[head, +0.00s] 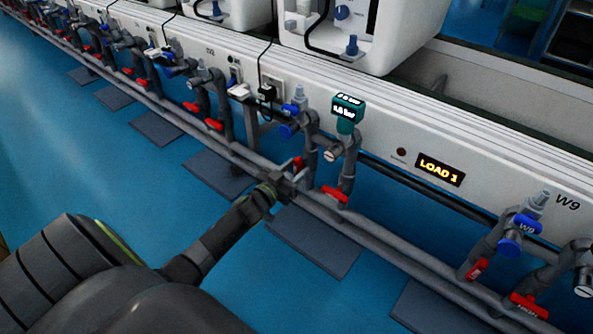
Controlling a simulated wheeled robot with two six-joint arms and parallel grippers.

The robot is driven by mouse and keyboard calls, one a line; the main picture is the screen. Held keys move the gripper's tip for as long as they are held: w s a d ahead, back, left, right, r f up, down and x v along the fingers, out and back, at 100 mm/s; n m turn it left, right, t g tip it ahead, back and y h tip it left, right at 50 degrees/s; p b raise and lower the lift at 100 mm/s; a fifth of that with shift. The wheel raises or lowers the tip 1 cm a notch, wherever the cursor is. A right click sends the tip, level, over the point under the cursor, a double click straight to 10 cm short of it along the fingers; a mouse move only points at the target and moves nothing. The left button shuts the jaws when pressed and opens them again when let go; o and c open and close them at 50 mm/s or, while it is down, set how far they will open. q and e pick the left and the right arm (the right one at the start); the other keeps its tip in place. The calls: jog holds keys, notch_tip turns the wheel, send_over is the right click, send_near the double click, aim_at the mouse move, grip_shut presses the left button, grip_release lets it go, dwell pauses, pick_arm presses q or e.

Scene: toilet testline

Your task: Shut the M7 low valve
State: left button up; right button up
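My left gripper (291,186) reaches in from the lower left to the grey pipes below the white bench panel. Its fingertips are at or very near a red valve handle (298,163), which stands steeply and is partly hidden. I cannot tell whether they touch it or are closed on it. Another red handle (335,194) sits just right on the adjoining pipe, lying nearly flat. No M7 label is readable, so I cannot tell which handle is the M7 low valve. My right gripper is not in view.
A teal pressure gauge (347,112) stands above the right-hand pipe. A blue valve knob (287,131) is above the gripper. Horizontal pipes (400,258) run along the bench. More red handles (477,269) are at the right. The blue floor (275,295) is open in front.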

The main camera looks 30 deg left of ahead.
pick_arm(q)
jog(key=shift+w, duration=0.45)
grip_shut()
